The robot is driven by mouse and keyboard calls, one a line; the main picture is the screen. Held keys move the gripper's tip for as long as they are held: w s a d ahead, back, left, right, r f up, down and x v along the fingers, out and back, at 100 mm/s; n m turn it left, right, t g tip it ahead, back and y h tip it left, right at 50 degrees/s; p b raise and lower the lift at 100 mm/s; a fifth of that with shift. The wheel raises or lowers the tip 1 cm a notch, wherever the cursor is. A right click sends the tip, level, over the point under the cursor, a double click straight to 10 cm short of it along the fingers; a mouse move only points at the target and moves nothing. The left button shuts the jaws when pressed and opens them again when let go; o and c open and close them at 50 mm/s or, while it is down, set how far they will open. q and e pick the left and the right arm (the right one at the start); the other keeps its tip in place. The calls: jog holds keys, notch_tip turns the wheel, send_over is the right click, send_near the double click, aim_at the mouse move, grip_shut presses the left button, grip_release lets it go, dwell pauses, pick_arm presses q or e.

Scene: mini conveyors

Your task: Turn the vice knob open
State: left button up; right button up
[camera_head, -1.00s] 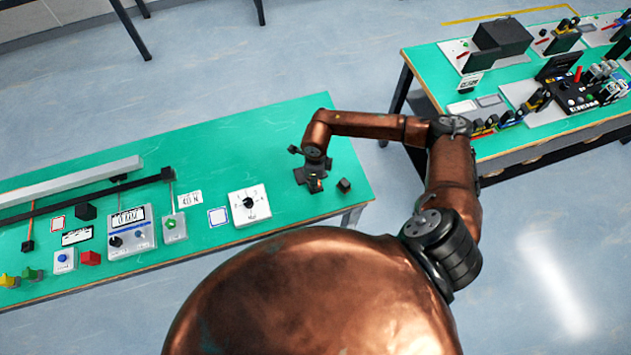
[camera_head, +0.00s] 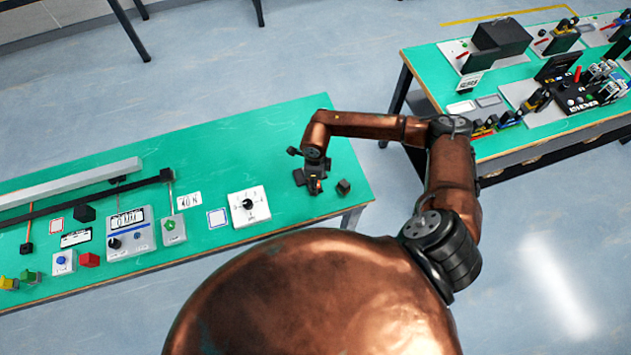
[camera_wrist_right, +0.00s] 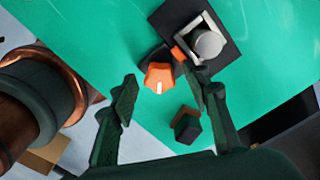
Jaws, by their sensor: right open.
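The vice knob (camera_wrist_right: 160,77) is orange with a white mark and shows in the right wrist view, beside the vice's black base plate (camera_wrist_right: 222,62). A grey cylinder (camera_wrist_right: 208,44) sits in the vice's grey frame. My right gripper (camera_wrist_right: 160,80) is open and empty, with the knob showing between its fingertips, nearer the right-hand finger. I cannot tell whether a finger touches it. In the head view my right gripper (camera_head: 315,183) is over the right end of the green bench and hides most of the vice. My left gripper is not in view.
A small dark block (camera_head: 344,187) lies right of the gripper near the bench edge. A white dial box (camera_head: 249,206) stands to the left, with meters and coloured blocks farther left. Another green bench (camera_head: 425,75) stands at the right.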

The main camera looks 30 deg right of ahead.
notch_tip(320, 180, up, 12)
dwell(0.6)
dwell(0.4)
